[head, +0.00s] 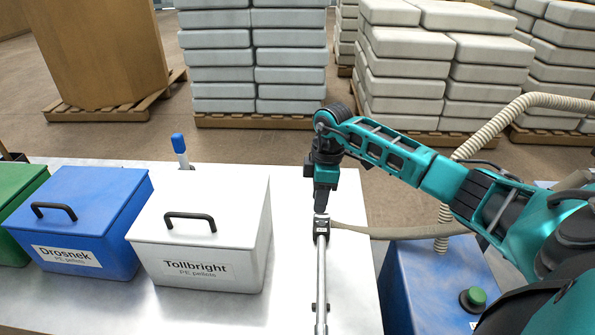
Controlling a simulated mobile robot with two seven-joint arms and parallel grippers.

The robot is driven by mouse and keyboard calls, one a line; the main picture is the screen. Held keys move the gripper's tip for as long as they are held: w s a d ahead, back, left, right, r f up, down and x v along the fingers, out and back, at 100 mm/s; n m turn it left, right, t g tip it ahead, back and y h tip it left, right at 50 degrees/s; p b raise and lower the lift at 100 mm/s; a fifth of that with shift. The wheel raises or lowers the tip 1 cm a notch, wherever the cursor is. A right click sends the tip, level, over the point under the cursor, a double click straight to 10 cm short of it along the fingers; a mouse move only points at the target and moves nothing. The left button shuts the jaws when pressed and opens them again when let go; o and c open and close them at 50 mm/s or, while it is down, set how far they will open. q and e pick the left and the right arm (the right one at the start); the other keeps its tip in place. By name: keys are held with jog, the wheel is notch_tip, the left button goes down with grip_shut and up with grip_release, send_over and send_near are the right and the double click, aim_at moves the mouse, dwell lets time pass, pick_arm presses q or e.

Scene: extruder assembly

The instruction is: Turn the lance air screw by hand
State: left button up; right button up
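The lance is a thin metal tube (321,275) lying on the light table and running toward the bottom edge of the head view. At its far end is a dark block (321,228), and a beige hose (375,233) leaves it to the right. My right gripper (321,208) points straight down over this block, its tips at or just above the block's top. The air screw cannot be made out and may be hidden under the fingertips. The finger gap is too small to read. My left gripper is not in view.
A white Tollbright box (225,245), a blue Drosnek box (85,215) and a green box (18,200) stand left. A blue-capped tool (180,148) stands behind. A blue machine with a green button (473,299) is at right. The table between the white box and lance is clear.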

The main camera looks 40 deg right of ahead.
aim_at(322, 215)
jog(key=shift+w+d+r+m+h, duration=0.2)
jog(key=shift+w+d+r+h, duration=0.1)
jog(key=shift+d, duration=0.3)
jog(key=shift+w+d+r+m+h, duration=0.2)
jog(key=shift+w+d+r, duration=0.1)
jog(key=shift+d, duration=0.25)
jog(key=shift+f, duration=0.75)
notch_tip(322, 215, down, 3)
jog(key=shift+f, duration=0.1)
notch_tip(322, 215, down, 4)
jog(key=b, duration=0.3)
jog(key=shift+r, duration=0.25)
jog(key=shift+r+p, duration=0.2)
jog(key=shift+p, duration=0.1)
jog(key=shift+f, duration=0.1)
